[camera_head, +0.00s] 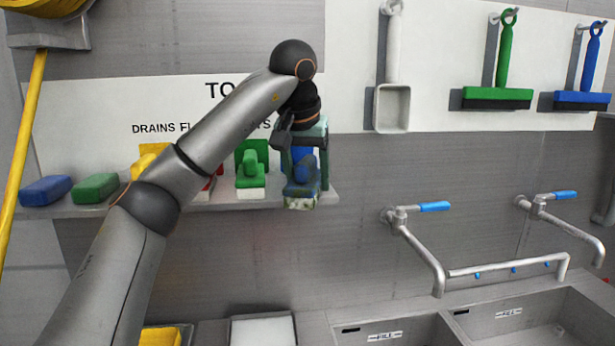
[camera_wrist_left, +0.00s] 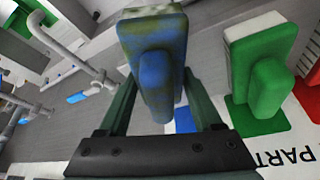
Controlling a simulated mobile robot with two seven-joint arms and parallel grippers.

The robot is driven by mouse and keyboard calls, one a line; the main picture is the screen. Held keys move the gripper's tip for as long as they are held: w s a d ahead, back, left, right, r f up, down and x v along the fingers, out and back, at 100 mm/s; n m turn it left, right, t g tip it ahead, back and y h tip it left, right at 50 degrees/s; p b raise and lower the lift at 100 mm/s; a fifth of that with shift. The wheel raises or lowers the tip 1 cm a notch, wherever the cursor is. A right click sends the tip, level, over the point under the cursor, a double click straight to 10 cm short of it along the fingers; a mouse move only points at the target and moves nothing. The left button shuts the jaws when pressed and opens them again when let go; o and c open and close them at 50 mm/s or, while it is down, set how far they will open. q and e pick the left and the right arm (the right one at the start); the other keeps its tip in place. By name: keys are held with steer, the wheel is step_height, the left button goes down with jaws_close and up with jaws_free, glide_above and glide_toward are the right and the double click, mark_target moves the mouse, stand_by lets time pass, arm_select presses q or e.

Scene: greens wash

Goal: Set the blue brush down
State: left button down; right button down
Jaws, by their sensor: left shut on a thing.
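The blue brush (camera_head: 301,188) is at the right end of the wall shelf, with greenish-brown stains on its body and bristles. It also shows in the left wrist view (camera_wrist_left: 155,72), between the two fingers. My left gripper (camera_head: 306,168) is shut on the brush's handle, and its fingers sit on either side of it. The bristles are low, at about the height of the shelf (camera_head: 222,202). I cannot tell whether they touch it. My right gripper is not in view.
A green brush (camera_head: 250,178) stands on the shelf just left of the blue one. Red and yellow brushes (camera_head: 150,158) are partly behind my left arm. Green (camera_head: 95,188) and blue (camera_head: 45,190) blocks lie farther left. Taps (camera_head: 415,230) and sinks (camera_head: 530,330) are at lower right.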

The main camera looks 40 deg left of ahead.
arm_select(q)
steer(key=shift+c, duration=0.2)
jaws_free()
steer(key=shift+v, duration=6)
steer(key=shift+f, duration=0.15)
